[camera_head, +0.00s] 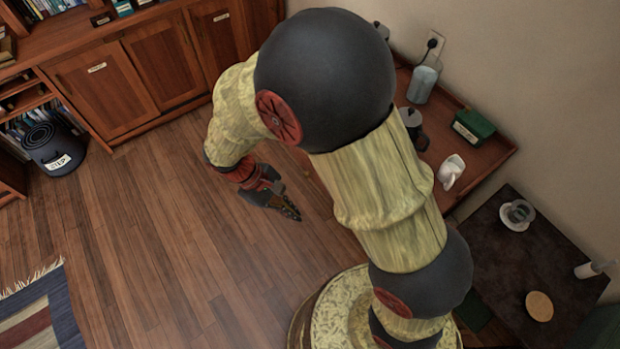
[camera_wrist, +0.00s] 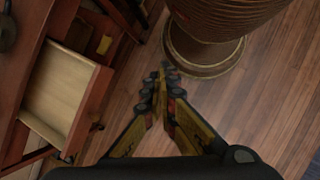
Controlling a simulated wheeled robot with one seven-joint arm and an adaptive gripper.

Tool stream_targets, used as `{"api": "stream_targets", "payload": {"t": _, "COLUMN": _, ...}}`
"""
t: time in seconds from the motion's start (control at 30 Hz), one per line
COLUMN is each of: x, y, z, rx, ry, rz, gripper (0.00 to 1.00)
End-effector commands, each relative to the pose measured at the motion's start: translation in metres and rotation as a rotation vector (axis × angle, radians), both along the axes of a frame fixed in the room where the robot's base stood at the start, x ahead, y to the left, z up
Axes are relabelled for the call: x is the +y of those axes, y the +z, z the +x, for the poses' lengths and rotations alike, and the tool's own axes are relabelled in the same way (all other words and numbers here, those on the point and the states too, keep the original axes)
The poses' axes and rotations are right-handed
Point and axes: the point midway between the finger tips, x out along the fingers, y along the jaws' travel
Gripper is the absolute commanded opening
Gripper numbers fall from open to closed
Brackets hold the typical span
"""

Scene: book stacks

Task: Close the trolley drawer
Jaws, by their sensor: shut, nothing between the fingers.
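The trolley drawer (camera_wrist: 62,92) stands open at the left of the wrist view. Its pale inside is bare where it shows, and its reddish front panel (camera_wrist: 91,105) faces the gripper side. The wooden trolley (camera_head: 484,158) stands against the wall in the head view, partly behind my arm, which hides the drawer there. My gripper (camera_wrist: 168,74) is shut and empty, right of the drawer front with a gap between them. In the head view my gripper (camera_head: 291,209) hangs over the floor, left of the trolley.
On the trolley are a clear bottle (camera_head: 422,82), a dark pot (camera_head: 412,125), a green box (camera_head: 472,126) and a white jug (camera_head: 451,170). A dark table (camera_head: 540,262) stands at right. Cabinets (camera_head: 115,85) line the back.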

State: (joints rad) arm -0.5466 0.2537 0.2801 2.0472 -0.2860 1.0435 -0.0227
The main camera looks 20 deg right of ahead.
Motion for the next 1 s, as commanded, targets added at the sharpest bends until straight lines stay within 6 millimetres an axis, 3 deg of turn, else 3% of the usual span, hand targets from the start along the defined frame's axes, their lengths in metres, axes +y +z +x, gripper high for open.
{"api": "stream_targets", "payload": {"t": 0.03, "x": 0.003, "y": -0.016, "z": 0.0, "rx": 0.041, "ry": 0.047, "rz": -0.044, "gripper": 0.0}}
{"api": "stream_targets", "payload": {"t": 0.5, "x": 0.004, "y": -0.144, "z": 0.019, "rx": 0.315, "ry": 0.508, "rz": -0.477, "gripper": 0.0}}
{"api": "stream_targets", "payload": {"t": 0.7, "x": 0.001, "y": -0.188, "z": 0.038, "rx": 0.386, "ry": 0.694, "rz": -0.677, "gripper": 0.0}}
{"api": "stream_targets", "payload": {"t": 0.87, "x": 0.003, "y": -0.206, "z": 0.065, "rx": 0.403, "ry": 0.808, "rz": -0.825, "gripper": 0.0}}
{"api": "stream_targets", "payload": {"t": 1.0, "x": 0.021, "y": -0.189, "z": 0.108, "rx": 0.358, "ry": 0.869, "rz": -0.938, "gripper": 0.0}}
